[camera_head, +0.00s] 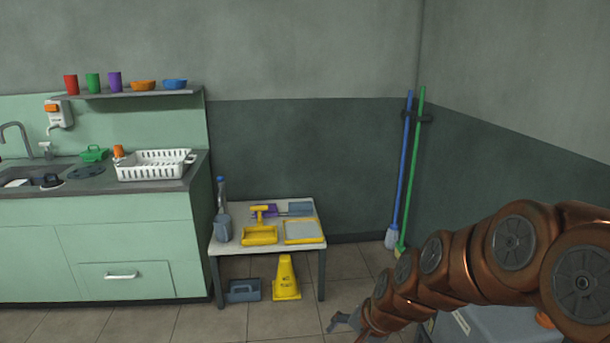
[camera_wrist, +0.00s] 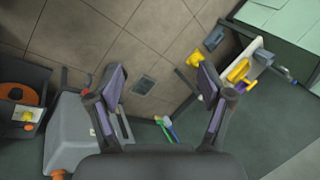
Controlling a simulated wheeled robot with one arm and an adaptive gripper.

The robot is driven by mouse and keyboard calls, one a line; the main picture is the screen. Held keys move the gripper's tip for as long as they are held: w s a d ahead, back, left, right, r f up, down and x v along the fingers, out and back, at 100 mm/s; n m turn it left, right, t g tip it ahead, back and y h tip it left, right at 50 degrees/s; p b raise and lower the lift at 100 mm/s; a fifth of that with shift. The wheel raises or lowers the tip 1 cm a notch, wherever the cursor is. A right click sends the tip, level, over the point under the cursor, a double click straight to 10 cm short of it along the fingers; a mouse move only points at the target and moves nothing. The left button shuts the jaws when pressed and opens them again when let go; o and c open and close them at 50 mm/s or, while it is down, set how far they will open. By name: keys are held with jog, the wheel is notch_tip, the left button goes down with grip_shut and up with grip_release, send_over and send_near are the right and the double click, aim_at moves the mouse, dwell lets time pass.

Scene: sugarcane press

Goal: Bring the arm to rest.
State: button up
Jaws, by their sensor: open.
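My copper-brown arm (camera_head: 440,265) reaches in from the right in the head view, stretched low toward the left. My gripper (camera_head: 345,322) shows at its end near the bottom edge, partly cut off. In the wrist view my gripper (camera_wrist: 160,82) has its two dark fingers spread wide. Nothing is between the fingers, and the tiled floor shows beyond them.
A low white table (camera_head: 267,249) with cleaning tools stands ahead, a yellow wet-floor sign (camera_head: 286,279) under it. A green counter (camera_head: 120,235) stands left. Blue (camera_head: 402,170) and green (camera_head: 413,165) long-handled tools lean in the corner. A grey machine (camera_wrist: 85,130) is close to my gripper.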

jog(key=s+d+r+n+g+h+p, duration=0.1)
jog(key=s+d+r+n+p, duration=0.1)
jog(key=s+r, duration=0.4)
jog(key=s+d+r+n+g+h+p, duration=0.1)
jog(key=s+d+r+n+g+p, duration=0.1)
jog(key=s, duration=1)
jog(key=s+d+r+n+g+h+p, duration=0.1)
jog(key=s+d+r+n+g+p, duration=0.1)
jog(key=s+d+r+p, duration=0.3)
jog(key=s+r+n+p, duration=0.1)
jog(key=s+r+p, duration=0.1)
jog(key=s+r, duration=0.2)
jog(key=shift+s+r+h, duration=0.35)
jog(key=shift+s+h, duration=0.05)
jog(key=shift+s, duration=0.1)
jog(key=shift+c, duration=0.4)
